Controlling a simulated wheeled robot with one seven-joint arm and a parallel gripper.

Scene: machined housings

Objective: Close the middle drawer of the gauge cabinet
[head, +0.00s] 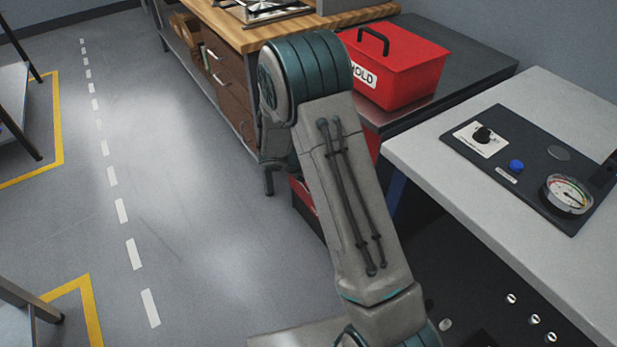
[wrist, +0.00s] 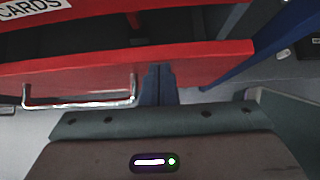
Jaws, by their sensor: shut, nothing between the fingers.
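The red gauge cabinet stands under a dark top in the head view, mostly hidden behind my arm. A red drawer (head: 304,203) sticks out of it low beside my arm. In the wrist view, an open drawer has a red front (wrist: 70,72), a silver bar handle (wrist: 80,103) and a dark interior (wrist: 90,42). Above it is another red front with a label (wrist: 30,8) ending in "CARDS". My gripper (wrist: 158,72) is shut and empty, its fingertips at the open drawer's front, right of the handle. I cannot tell whether they touch. The head view hides my gripper.
A red lockout-style box (head: 400,75) sits on the dark top. At right, a pale bench (head: 450,130) bears a panel (head: 525,165) with a gauge. A wooden bench (head: 240,35) with brown drawers stands behind. Open floor (head: 190,220) lies to the left.

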